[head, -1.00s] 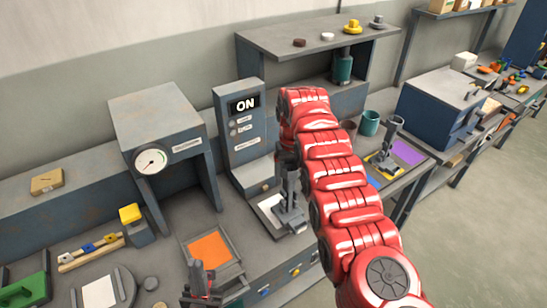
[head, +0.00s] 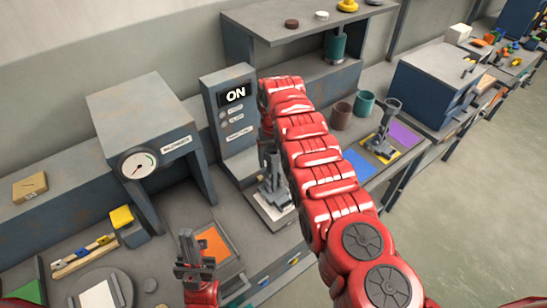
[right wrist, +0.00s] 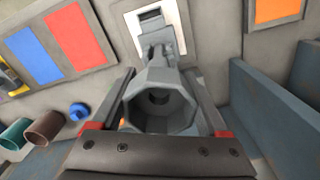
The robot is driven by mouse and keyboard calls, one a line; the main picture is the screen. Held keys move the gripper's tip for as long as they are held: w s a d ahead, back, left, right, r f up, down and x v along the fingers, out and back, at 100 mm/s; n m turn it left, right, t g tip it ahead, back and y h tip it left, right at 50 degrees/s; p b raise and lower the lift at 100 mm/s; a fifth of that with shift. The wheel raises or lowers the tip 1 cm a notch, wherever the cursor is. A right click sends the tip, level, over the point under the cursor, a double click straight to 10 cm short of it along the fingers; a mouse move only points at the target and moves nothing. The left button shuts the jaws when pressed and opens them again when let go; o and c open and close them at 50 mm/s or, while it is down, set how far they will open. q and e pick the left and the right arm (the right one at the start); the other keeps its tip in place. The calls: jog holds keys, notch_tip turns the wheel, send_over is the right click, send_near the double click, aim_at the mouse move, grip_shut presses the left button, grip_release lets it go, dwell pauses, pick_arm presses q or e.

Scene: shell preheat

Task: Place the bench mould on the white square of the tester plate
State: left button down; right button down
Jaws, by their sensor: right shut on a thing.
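The bench mould (right wrist: 160,100) is grey, with an eight-sided open cup and a narrower stem. My right gripper (right wrist: 158,82) is shut on its cup in the right wrist view. In the head view the mould (head: 274,184) is upright over the tester plate's white square (head: 272,210), in front of the grey tester (head: 232,120) with its "ON" display. The white square (right wrist: 183,28) also shows around the mould's far end in the wrist view. I cannot tell whether the mould touches it. My left gripper (head: 194,256) is at lower left, apart from the mould; its jaw state is unclear.
A similar grey holder (head: 386,122) stands on a yellow square to the right, near a blue square (head: 358,167) and a purple square (head: 405,134). Brown (head: 341,115) and teal (head: 364,103) cups are behind. An orange square (head: 213,243) lies left of the tester plate.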

jog(key=shift+s+d+f, duration=0.15)
jog(key=shift+s+f, duration=0.15)
jog(key=shift+f, duration=0.1)
jog(key=shift+w+f, duration=0.1)
jog(key=shift+f, duration=0.1)
jog(key=shift+c, duration=1.4)
grip_release()
jog(key=shift+o, duration=1.4)
